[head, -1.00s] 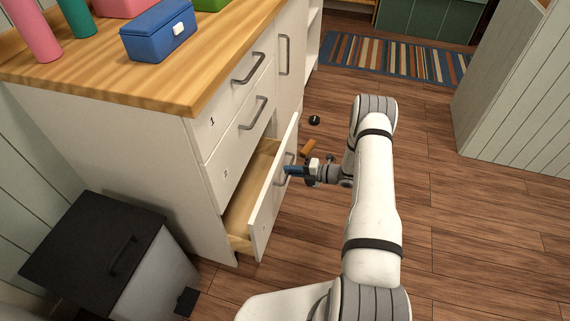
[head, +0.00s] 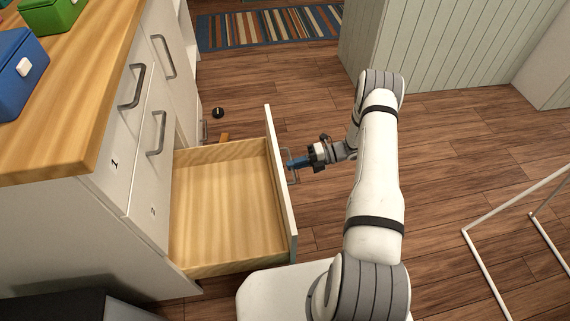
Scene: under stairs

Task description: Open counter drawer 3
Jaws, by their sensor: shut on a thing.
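Drawer 3 (head: 225,205) is the bottom drawer of the white counter, below the drawers marked 1 and 2. It is pulled well out, and its empty wooden inside shows. Its white front panel (head: 279,185) stands out from the counter. My gripper (head: 297,163) is at the outer side of this front, with its blue fingers shut on the grey drawer handle (head: 292,179). The fingers partly hide the handle. The two upper drawers are closed, with grey handles (head: 157,133).
Boxes, one blue (head: 18,72) and one green (head: 52,14), stand on the wooden countertop (head: 95,75). A small black round thing (head: 217,113) and an orange-brown thing (head: 223,137) lie on the floor behind the drawer. A white frame (head: 478,262) stands at right. Floor right of my arm is mostly clear.

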